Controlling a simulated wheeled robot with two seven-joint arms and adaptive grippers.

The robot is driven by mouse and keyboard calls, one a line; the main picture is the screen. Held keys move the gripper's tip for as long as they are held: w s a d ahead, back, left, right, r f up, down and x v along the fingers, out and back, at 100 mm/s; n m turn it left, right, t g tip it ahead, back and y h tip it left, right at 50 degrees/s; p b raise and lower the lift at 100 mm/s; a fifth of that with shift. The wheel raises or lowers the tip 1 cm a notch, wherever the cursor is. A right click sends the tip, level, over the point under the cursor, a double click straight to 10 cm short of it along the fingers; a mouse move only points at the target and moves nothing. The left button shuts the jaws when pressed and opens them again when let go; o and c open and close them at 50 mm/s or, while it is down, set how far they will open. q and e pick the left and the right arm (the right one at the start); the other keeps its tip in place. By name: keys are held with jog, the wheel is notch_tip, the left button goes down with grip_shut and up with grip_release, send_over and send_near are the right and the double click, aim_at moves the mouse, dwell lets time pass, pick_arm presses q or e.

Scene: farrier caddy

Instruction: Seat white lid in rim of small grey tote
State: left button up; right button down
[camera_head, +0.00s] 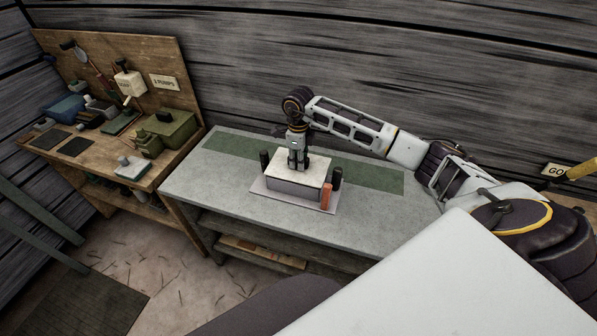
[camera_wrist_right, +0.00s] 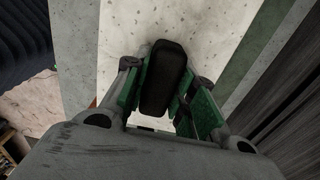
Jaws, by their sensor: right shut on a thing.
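The white lid (camera_head: 314,170) lies over the top of the small grey tote (camera_head: 288,188) on the bench in the head view. Its pale surface also fills much of the right wrist view (camera_wrist_right: 115,45). My right gripper (camera_head: 298,164) points down at the lid's middle and is shut on its black handle (camera_wrist_right: 164,78), which sits between the green-sided fingers in the wrist view. The lid looks about level, but I cannot tell whether it is down in the rim. The tote's far side is hidden. My left gripper is not in view.
The tote stands on a pale base plate (camera_head: 262,193) with dark posts (camera_head: 336,178) and an orange block (camera_head: 326,197) close around it. A green strip (camera_head: 375,179) runs along the grey bench (camera_head: 205,180), clear at both ends. A cluttered wooden workbench (camera_head: 60,163) stands left.

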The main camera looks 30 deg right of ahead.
jog(key=shift+f+b, duration=0.4)
jog(key=shift+f, duration=0.15)
dwell(0.9)
jog(key=c, duration=1.1)
grip_release()
jog(key=shift+r, duration=6)
